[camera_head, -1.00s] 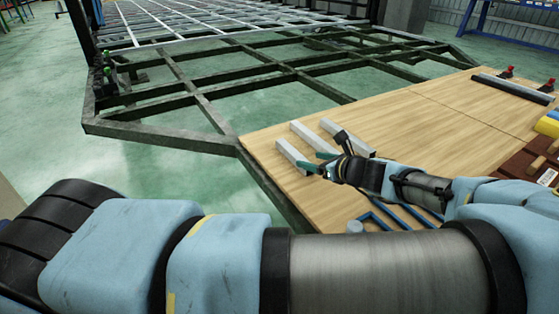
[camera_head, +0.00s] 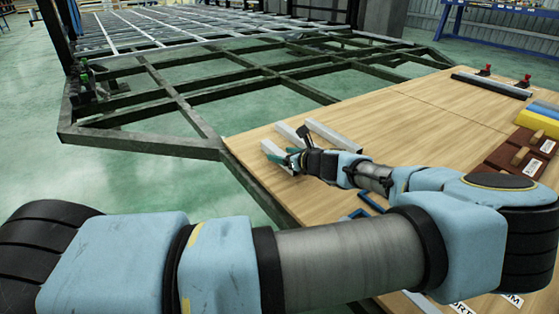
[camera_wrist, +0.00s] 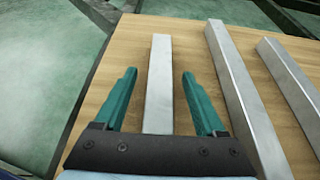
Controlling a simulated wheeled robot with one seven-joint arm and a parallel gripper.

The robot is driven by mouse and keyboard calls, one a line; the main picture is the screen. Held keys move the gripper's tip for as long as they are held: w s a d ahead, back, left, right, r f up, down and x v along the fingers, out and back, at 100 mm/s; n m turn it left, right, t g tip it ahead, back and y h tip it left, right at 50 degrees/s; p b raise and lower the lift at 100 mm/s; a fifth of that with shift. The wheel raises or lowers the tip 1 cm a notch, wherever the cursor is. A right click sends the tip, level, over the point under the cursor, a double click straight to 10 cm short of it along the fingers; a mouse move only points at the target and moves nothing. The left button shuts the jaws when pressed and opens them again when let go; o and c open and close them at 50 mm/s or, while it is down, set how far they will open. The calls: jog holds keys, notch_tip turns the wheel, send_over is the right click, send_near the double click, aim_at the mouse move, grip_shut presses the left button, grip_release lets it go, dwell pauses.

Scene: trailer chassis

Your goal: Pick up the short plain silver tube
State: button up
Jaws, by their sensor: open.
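A plain silver square tube (camera_wrist: 158,82) lies flat on the wooden table between my gripper's two green fingers; its near end is hidden behind the gripper body. It is the leftmost of three silver tubes, and its far part shows in the head view (camera_head: 272,151). My gripper (camera_wrist: 160,80) is open, with one finger on each side of this tube and a gap to each. Two more plain silver tubes lie to the right, a middle one (camera_wrist: 232,75) and a right one (camera_wrist: 288,72). Their near ends are out of the wrist view, so full lengths are hard to compare.
The wooden table (camera_head: 400,125) has clear space beyond the tubes. Its left edge is close to the leftmost tube, beside the dark trailer frame (camera_head: 150,140). Brown blocks (camera_head: 512,158), yellow and blue pieces and a dark bar (camera_head: 490,86) lie at the right.

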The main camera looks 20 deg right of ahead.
jog(key=shift+w+f, duration=0.1)
jog(key=shift+w, duration=0.1)
grip_shut()
dwell(0.5)
